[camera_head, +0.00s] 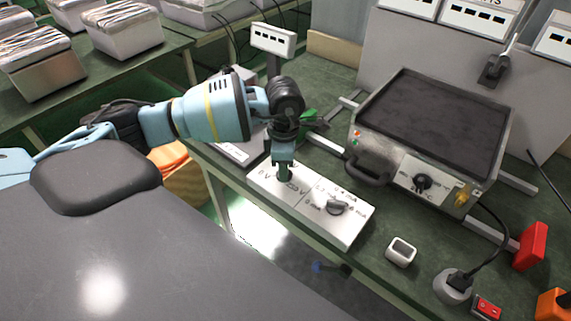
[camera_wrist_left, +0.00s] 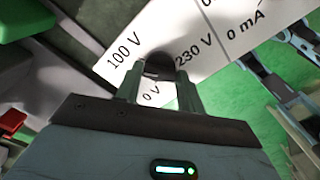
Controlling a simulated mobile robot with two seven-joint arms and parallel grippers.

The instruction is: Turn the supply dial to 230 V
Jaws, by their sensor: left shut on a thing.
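The supply dial (camera_wrist_left: 158,64) is a dark knob on a white panel (camera_head: 346,232) at the front of the green bench. In the left wrist view the labels 100 V, 0 V and 230 V surround it, with 230 V on the right. My left gripper (camera_wrist_left: 158,92) points down over the panel, its two fingers on either side of the dial and shut on it. In the head view the gripper (camera_head: 284,172) hides most of the dial. I cannot tell which mark the dial points to. My right gripper is in neither view.
A second knob (camera_head: 336,207) with mA marks sits just right on the same panel. A hot plate device (camera_head: 430,125) with its own dial (camera_head: 423,182) stands behind.

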